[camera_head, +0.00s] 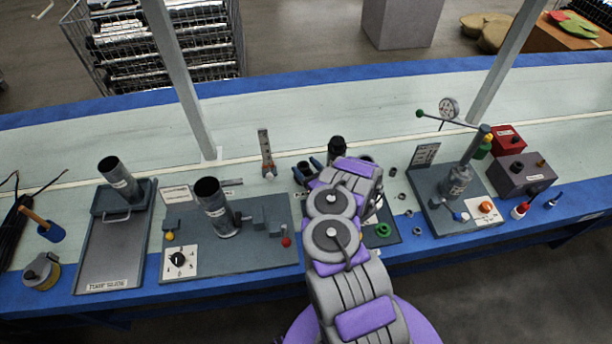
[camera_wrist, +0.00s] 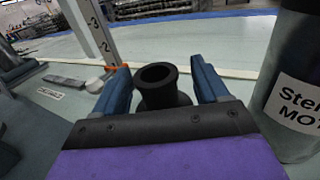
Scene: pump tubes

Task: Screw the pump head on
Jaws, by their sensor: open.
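My gripper (camera_wrist: 161,75) is open, with its two blue fingers on either side of a short black flanged piece with a round hollow top, possibly the pump head (camera_wrist: 158,76). A narrow gap shows at each side of this piece; its lower part is hidden behind my gripper. In the head view my arm covers much of the station, and the blue fingertips show around a small dark piece (camera_head: 305,168). A large motor cylinder (camera_wrist: 298,95) with a white label stands close to the right of my gripper; its dark top (camera_head: 337,145) shows in the head view.
A numbered upright gauge (camera_head: 265,151) stands behind and left of my gripper. A grey fixture plate with an upright tube (camera_head: 215,207) lies to the left. A lever press (camera_head: 459,182) stands to the right. Small nuts (camera_head: 405,196) lie between my arm and the press.

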